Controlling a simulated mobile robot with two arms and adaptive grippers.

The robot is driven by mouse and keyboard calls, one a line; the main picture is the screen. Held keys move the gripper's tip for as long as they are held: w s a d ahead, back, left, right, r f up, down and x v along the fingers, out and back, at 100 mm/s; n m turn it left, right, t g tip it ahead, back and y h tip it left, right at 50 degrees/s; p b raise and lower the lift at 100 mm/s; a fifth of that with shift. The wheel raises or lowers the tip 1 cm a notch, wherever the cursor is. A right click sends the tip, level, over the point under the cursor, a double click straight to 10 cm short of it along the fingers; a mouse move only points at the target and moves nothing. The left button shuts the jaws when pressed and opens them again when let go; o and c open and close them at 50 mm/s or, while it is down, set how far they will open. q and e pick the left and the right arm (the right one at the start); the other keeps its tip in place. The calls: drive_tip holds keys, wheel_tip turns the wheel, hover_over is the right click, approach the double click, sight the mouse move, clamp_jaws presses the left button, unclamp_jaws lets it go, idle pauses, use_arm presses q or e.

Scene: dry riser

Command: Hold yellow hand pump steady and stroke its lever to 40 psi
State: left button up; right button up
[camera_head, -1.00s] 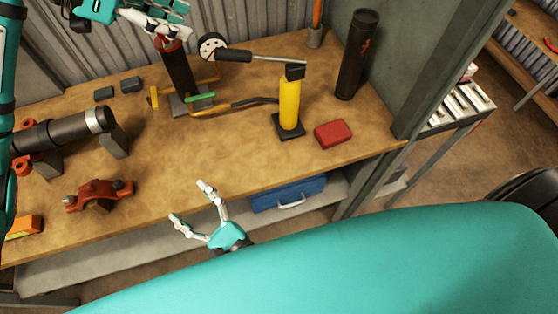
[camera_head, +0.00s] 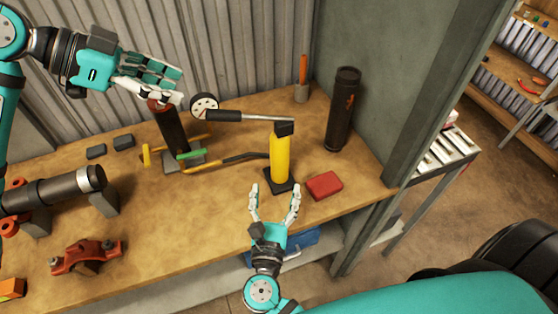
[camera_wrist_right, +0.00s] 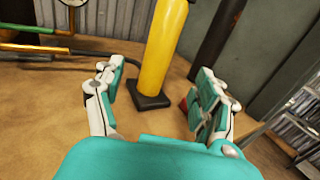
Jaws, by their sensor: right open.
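The yellow hand pump (camera_head: 279,158) stands upright on a black square base on the workbench. Its lever (camera_head: 243,116), a metal rod with a black grip, reaches left from the pump's black head. A round white gauge (camera_head: 204,106) is beside the grip end. My right gripper (camera_head: 275,191) is open just in front of the pump base, not touching it. In the right wrist view the pump (camera_wrist_right: 163,45) stands beyond and between the spread fingers (camera_wrist_right: 155,90). My left gripper (camera_head: 165,85) is above the dark cylinder, left of the gauge; its fingers look extended, but its opening is unclear.
A red box (camera_head: 324,185) lies right of the pump base. A dark upright cylinder (camera_head: 171,130) stands on a grey base at the left. A tall black canister (camera_head: 343,110) stands back right, near the grey post (camera_head: 430,100). A hose (camera_head: 225,164) runs to the pump.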

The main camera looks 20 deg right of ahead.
sight(279, 165)
drive_tip(key=x, duration=1.1)
drive_tip(key=shift+w, duration=0.2)
clamp_jaws()
